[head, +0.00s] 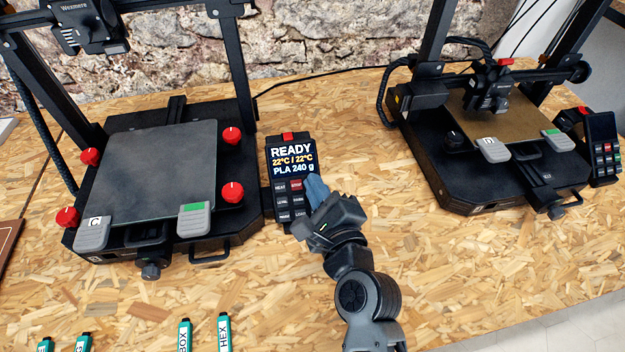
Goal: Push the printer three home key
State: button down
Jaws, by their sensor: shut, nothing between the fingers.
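A black control box (276,148) stands beside the left printer (160,170). Its screen reads READY, 22°C / 22°C, PLA 240 g. Below the screen is a keypad (282,200) with small labelled keys in rows, one of them red. The labels are too small to read surely, and I cannot tell which is the home key. My gripper (315,188) is shut and empty, its blue-grey fingertips at the right edge of the keypad. It hides part of the lower right keys. I cannot tell whether the tips touch a key. No printer number is legible.
The left printer has red knobs (232,136) and grey clips around its plate. A second printer (480,150) with its own control box (601,145) stands at the right. Teal labelled sticks (224,332) lie at the front edge. The wooden bench (480,265) is clear at front right.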

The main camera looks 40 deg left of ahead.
jog(key=shift+w+a+f, duration=0.2)
jog(key=shift+f, duration=0.1)
